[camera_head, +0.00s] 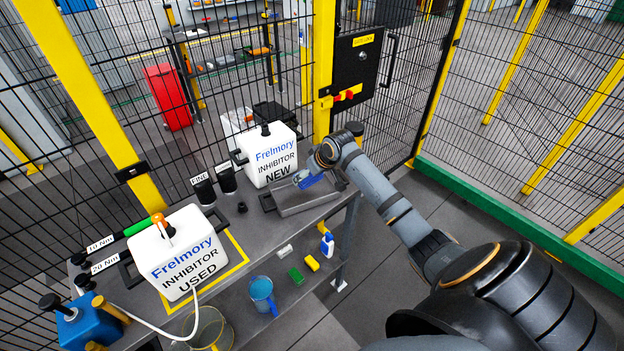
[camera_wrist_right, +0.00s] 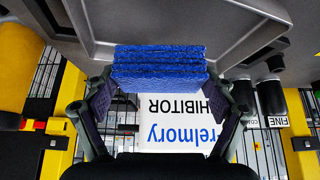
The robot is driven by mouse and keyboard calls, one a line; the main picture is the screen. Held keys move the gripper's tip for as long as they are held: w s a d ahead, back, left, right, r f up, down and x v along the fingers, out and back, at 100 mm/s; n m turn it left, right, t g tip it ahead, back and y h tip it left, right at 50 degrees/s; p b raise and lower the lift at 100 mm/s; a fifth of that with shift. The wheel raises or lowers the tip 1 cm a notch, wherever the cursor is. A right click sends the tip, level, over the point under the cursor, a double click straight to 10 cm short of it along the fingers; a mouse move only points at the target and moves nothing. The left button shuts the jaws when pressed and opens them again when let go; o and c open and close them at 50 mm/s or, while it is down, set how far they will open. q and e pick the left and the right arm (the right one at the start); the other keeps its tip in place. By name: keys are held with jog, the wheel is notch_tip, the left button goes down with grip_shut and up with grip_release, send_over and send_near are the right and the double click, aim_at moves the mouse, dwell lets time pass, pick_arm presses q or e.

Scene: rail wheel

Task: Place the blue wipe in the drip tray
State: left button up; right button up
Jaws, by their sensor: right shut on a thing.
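The blue wipe (camera_head: 308,181) is a folded blue cloth. In the right wrist view the wipe (camera_wrist_right: 160,68) lies between the two fingertips of my right gripper (camera_wrist_right: 160,84), which is shut on it. In the head view my right gripper (camera_head: 316,172) holds the wipe above the grey drip tray (camera_head: 310,206), beside the white NEW container. The drip tray (camera_wrist_right: 235,25) also shows in the right wrist view, just beyond the wipe. I cannot tell whether the wipe touches it. My left gripper is out of view.
The white NEW container (camera_head: 268,155) stands directly left of the tray, and the USED container (camera_head: 178,252) stands at the front left of the bench. Dark cups (camera_head: 227,180) stand between them. A lower shelf holds a blue mug (camera_head: 262,292). Mesh fencing (camera_head: 75,205) runs behind.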

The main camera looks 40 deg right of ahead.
aim_at(312, 190)
jog(key=shift+w+d+f, duration=0.1)
jog(key=shift+d+f, duration=0.2)
jog(key=shift+f, duration=0.1)
jog(key=shift+d+f, duration=0.15)
jog(key=shift+f, duration=0.1)
jog(key=f, duration=0.1)
jog(key=f+p, duration=0.1)
jog(key=f, duration=0.1)
jog(key=shift+d+p, duration=0.25)
jog(key=shift+p, duration=0.05)
jog(key=shift+f, duration=0.25)
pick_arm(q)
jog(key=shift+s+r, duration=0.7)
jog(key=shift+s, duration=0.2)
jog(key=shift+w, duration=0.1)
pick_arm(e)
jog(key=shift+f, duration=0.1)
jog(key=o, duration=0.9)
jog(key=shift+c, duration=0.2)
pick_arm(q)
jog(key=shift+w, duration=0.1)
